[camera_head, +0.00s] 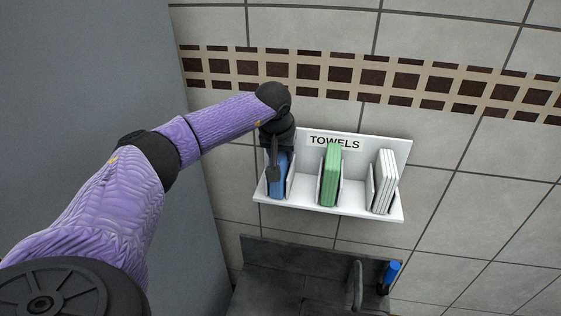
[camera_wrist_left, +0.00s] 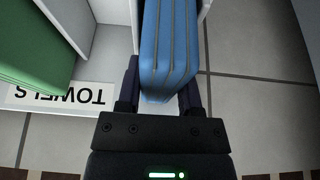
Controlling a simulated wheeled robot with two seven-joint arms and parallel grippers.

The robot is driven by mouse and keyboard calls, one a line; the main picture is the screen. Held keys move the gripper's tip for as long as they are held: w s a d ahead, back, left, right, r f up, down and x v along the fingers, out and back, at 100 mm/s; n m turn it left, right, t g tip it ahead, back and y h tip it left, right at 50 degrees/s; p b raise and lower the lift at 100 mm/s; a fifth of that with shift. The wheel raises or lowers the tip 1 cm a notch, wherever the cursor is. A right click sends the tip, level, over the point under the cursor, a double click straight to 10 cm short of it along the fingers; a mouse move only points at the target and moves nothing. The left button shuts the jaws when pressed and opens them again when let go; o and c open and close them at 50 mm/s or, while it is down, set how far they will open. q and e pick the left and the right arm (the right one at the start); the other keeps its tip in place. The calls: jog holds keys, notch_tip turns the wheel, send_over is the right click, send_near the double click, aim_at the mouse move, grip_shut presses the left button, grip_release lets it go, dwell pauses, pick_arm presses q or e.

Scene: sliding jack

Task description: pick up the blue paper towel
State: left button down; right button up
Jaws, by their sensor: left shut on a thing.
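The blue paper towel (camera_head: 279,186) stands upright in the left compartment of a white wall shelf (camera_head: 345,209) marked TOWELS. It fills the upper middle of the left wrist view (camera_wrist_left: 167,45) as a folded blue stack. My left gripper (camera_head: 275,172) reaches down from above at that compartment. In the left wrist view its two dark fingers (camera_wrist_left: 160,90) stand on either side of the towel, shut on it. The towel still appears to be within the compartment. Part of it is hidden by the gripper in the head view. My right gripper is not in view.
Green towels (camera_head: 330,176) stand in the middle compartment and white towels (camera_head: 384,182) in the right one, split by thin dividers. A tiled wall is behind the shelf. Below are a dark basin (camera_head: 290,258) with a faucet (camera_head: 357,284) and a blue bottle (camera_head: 391,273).

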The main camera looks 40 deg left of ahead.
pick_arm(q)
notch_tip(320, 180, up, 19)
jog(key=shift+f, duration=0.2)
